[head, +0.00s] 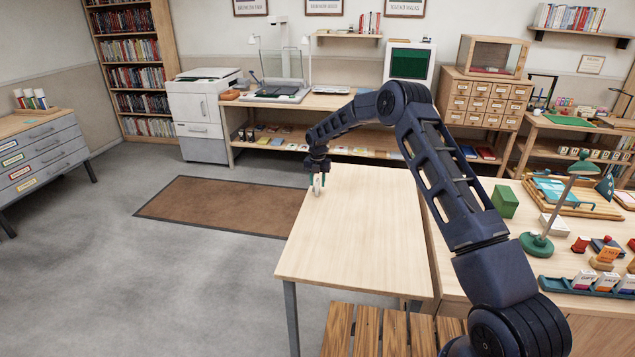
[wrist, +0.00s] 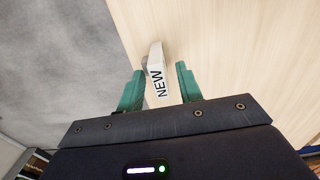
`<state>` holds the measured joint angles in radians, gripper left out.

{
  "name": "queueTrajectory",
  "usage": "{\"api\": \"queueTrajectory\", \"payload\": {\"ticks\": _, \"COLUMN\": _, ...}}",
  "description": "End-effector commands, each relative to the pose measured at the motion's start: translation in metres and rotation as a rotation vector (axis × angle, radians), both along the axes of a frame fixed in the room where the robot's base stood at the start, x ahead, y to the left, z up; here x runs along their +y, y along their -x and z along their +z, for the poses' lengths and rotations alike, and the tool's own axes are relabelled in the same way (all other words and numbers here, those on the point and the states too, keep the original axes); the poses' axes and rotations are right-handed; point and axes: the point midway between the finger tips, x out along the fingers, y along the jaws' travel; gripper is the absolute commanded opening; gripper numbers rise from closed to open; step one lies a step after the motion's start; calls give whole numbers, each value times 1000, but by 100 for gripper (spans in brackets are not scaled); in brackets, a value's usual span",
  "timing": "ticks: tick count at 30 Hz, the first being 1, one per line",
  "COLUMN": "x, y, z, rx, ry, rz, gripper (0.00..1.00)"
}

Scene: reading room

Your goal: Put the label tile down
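The label tile (wrist: 157,75) is a small white block with "NEW" in black letters on its face. In the wrist view it stands between my gripper's two green fingers, with a visible gap to the right finger and little or none to the left. My gripper (wrist: 160,85) looks open around it, pointing down. In the head view my gripper (head: 318,181) is at the far left corner of the pale wooden table (head: 355,235), with the white tile partly hidden between the fingers. The tile appears at the tabletop, but its contact is hard to see.
The rest of the tabletop is bare. A slatted wooden bench (head: 380,330) is at its near edge. The desk on the right holds a green box (head: 504,201), a green lamp (head: 537,244) and a teal tray (head: 590,288). A brown mat (head: 215,205) lies on open floor left.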

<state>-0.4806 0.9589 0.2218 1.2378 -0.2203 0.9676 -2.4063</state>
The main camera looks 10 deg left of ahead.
Motion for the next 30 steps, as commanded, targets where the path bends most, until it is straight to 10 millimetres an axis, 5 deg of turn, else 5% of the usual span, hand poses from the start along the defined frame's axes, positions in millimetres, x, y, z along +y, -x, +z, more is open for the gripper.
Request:
{"api": "queueTrajectory", "payload": {"ticks": 7, "x": 0, "y": -1, "z": 19, "rx": -1, "ry": -1, "rz": -1, "gripper": 36}}
{"api": "queueTrajectory", "payload": {"ticks": 21, "x": 0, "y": -1, "z": 104, "rx": -2, "ry": -1, "rz": 0, "gripper": 36}}
{"api": "queueTrajectory", "payload": {"ticks": 30, "x": 0, "y": 0, "z": 123, "rx": 0, "ry": 0, "rz": 0, "gripper": 36}}
